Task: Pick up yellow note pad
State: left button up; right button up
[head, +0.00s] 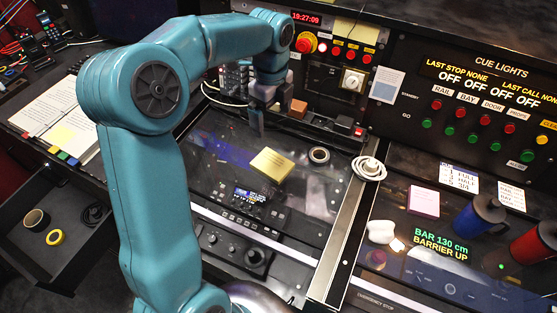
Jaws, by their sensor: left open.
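A yellow note pad (271,164) lies on the dark glossy console top near the middle of the head view. My left gripper (259,122) points down above and behind the pad, slightly to its left, apart from it. Its jaws are open, and no held thing shows between them. The teal left arm rises from the bottom and bends over the console. My right gripper does not show.
A roll of tape (319,155) lies right of the pad. A coiled white cable (368,168) sits on the metal divider. A pink pad (424,201), a blue mug (479,215) and a red mug (537,245) stand farther right. An open drawer (62,270) is at left.

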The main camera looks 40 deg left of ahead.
pick_arm(q)
send_over(270, 163)
notch_tip(270, 163, down, 5)
jog(key=f, duration=0.3)
jog(key=w+f, duration=0.1)
jog(key=f, duration=0.1)
jog(key=shift+a, duration=0.25)
jog(key=shift+s+d+f+p, duration=0.15)
jog(key=shift+s+f+p, duration=0.15)
jog(key=shift+s, duration=0.15)
jog(key=f, duration=0.4)
jog(key=shift+w+f+p, duration=0.1)
jog(key=shift+w+p, duration=0.1)
jog(key=shift+p, duration=0.15)
jog(key=shift+f, duration=0.3)
jog(key=shift+s+d+r, duration=0.1)
jog(key=shift+s, duration=0.1)
jog(key=shift+w, duration=0.15)
jog(key=c, duration=0.7)
jog(key=shift+c, duration=1.4)
